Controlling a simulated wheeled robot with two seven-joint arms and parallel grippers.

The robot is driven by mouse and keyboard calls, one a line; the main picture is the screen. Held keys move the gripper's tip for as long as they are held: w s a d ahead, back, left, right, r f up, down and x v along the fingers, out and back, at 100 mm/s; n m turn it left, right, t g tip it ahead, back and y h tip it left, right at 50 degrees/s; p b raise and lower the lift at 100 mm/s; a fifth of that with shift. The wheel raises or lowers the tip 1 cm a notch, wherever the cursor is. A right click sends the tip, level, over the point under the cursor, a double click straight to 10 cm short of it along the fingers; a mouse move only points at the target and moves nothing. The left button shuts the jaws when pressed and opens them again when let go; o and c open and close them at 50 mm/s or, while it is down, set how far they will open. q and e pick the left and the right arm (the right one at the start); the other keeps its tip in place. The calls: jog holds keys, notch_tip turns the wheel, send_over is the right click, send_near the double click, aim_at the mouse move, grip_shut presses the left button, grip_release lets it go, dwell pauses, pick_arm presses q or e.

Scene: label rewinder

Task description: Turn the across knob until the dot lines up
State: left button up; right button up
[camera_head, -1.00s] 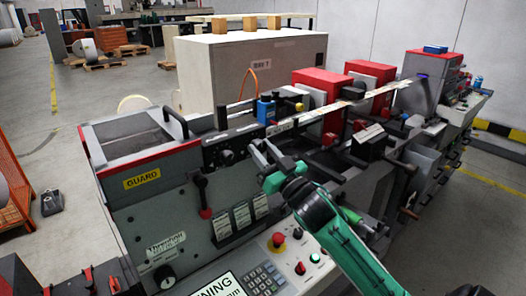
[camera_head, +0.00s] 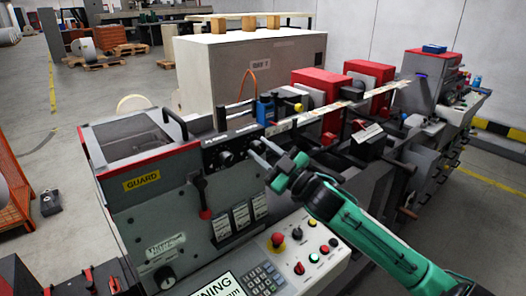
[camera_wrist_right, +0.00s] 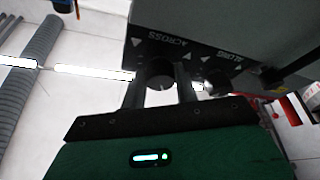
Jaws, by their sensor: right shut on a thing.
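The dark round across knob (camera_wrist_right: 160,86) sits below the ACROSS lettering on the dark control plate (camera_wrist_right: 185,42). A thin pale line shows on its face; I cannot make out how it stands against a dot. My right gripper (camera_wrist_right: 161,90) has one finger on each side of the knob and is shut on it. In the head view the right gripper (camera_head: 256,152) reaches the panel from the right, and its fingers hide most of the across knob. My left gripper is not in view.
The along knob (camera_head: 226,158) is just left of my right gripper on the same plate. A black lever with a red ball (camera_head: 205,214) stands below. A red stop button (camera_head: 277,240) and keypad are on the lower panel. The web strip (camera_head: 315,117) runs above.

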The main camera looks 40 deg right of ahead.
dwell(0.4)
jog(key=o, duration=1)
jog(key=shift+c, duration=0.2)
jog(key=shift+s+d+f+b, duration=0.1)
jog(key=shift+s+f+b, duration=0.2)
jog(key=shift+s, duration=0.1)
jog(key=b+v, duration=0.4)
jog(key=v, duration=0.9)
jog(key=shift+r, duration=0.15)
